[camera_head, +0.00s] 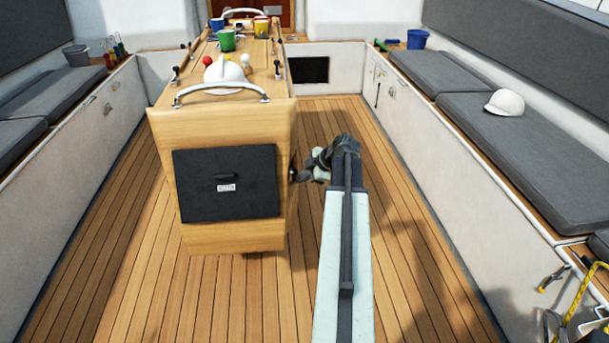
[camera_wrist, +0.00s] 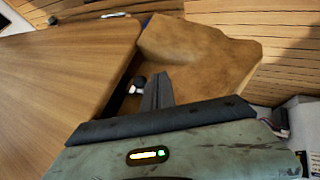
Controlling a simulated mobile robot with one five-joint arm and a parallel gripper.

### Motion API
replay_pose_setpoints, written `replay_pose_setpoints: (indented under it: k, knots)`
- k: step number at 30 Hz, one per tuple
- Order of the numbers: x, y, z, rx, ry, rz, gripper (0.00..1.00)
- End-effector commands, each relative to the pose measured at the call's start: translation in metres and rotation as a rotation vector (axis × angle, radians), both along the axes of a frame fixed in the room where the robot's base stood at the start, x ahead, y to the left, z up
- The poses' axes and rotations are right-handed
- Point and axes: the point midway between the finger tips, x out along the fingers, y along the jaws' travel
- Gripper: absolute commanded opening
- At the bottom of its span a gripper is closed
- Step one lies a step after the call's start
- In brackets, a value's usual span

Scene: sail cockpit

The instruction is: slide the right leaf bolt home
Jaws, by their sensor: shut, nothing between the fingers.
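The wooden cockpit table (camera_head: 160,130) stands in the middle of the floor, with a dark panel on its near end. A small dark fitting (camera_head: 292,168), possibly the right leaf bolt, shows at the right edge of that end. My gripper (camera_head: 308,171) is beside it, and in the head view I cannot tell whether they touch. In the wrist view my gripper (camera_wrist: 157,92) is shut and empty. A small dark and pale knob (camera_wrist: 138,84) is just left of the fingertips, beside a gap between wooden panels. The bolt's position is hidden.
A white cap (camera_head: 228,74), several mugs and a curved grab rail (camera_head: 222,88) are on the table top. Benches with grey cushions (camera_head: 520,135) line both sides. The plank floor (camera_head: 405,240) right of the table is clear apart from my arm.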

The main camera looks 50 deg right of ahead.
Motion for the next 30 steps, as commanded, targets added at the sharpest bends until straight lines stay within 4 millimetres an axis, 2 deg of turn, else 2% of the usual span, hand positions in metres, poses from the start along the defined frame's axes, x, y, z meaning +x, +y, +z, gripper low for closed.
replay_pose_setpoints:
  k: [3,4,6,12,15,20,30]
  knots:
    - [-0.018,0.018,-0.004,0.002,0.002,0.006,0.00]
    - [-0.022,0.014,0.013,0.002,0.002,0.005,0.00]
    - [-0.033,0.012,0.030,0.001,0.003,0.005,0.00]
    - [-0.060,0.006,0.061,0.002,0.003,0.006,0.00]
    - [-0.069,0.004,0.069,0.001,0.003,0.007,0.00]
    - [-0.075,0.003,0.073,0.002,0.004,0.009,0.00]
    - [-0.076,0.003,0.072,0.002,0.004,0.009,0.00]
